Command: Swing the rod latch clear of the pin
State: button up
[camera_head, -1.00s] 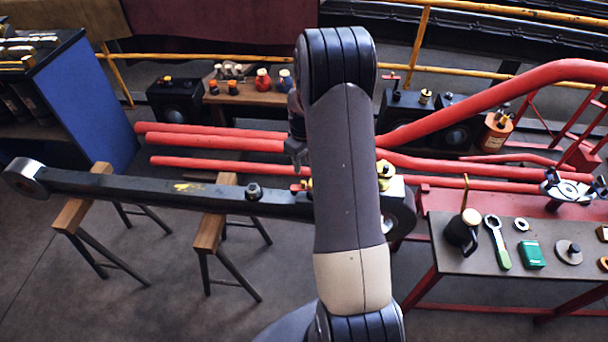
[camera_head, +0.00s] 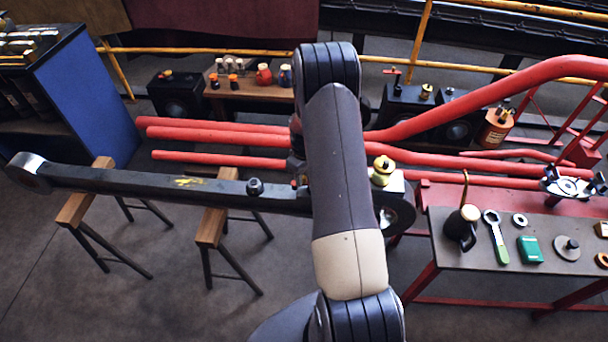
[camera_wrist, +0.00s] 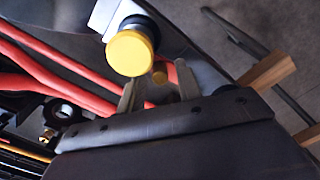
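The long black rod (camera_head: 140,182) spans left to right across wooden-topped trestles, its right end behind my arm. A yellow-capped fitting (camera_head: 382,167) stands on its bright right-hand end block; in the wrist view a large yellow cap (camera_wrist: 130,53) shows near my fingers. A small red piece (camera_head: 294,184) shows on the rod just left of my arm. My arm hides most of the gripper in the head view; I cannot make out latch or pin clearly.
Red pipes (camera_head: 215,140) run behind the rod. A bench (camera_head: 450,262) at right holds a dark jug (camera_head: 462,228), a green-handled wrench (camera_head: 497,238) and a green box (camera_head: 530,249). A blue cabinet (camera_head: 85,100) stands at left. Floor in front of the rod is clear.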

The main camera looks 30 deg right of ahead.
grip_shut()
dwell(0.3)
jog(key=n+b, duration=0.2)
jog(key=shift+w+d+f+n+b, duration=0.1)
jog(key=shift+w+f+n+b, duration=0.05)
jog(key=shift+w+n+b, duration=0.25)
jog(key=n+b, duration=0.1)
jog(key=n, duration=0.1)
jog(key=w+n+b, duration=0.1)
jog(key=n, duration=0.1)
jog(key=shift+n+b, duration=0.3)
jog(key=shift+b, duration=0.1)
jog(key=n, duration=0.1)
jog(key=w+n+b, duration=0.1)
jog(key=n, duration=0.1)
jog(key=shift+w+a+r+n+b, duration=0.15)
jog(key=shift+a+n+b, duration=0.15)
jog(key=shift+n, duration=0.65)
jog(key=shift+w+a+r+n+b, duration=0.15)
jog(key=shift+n+b, duration=0.25)
jog(key=shift+n, duration=0.55)
jog(key=shift+f, duration=0.1)
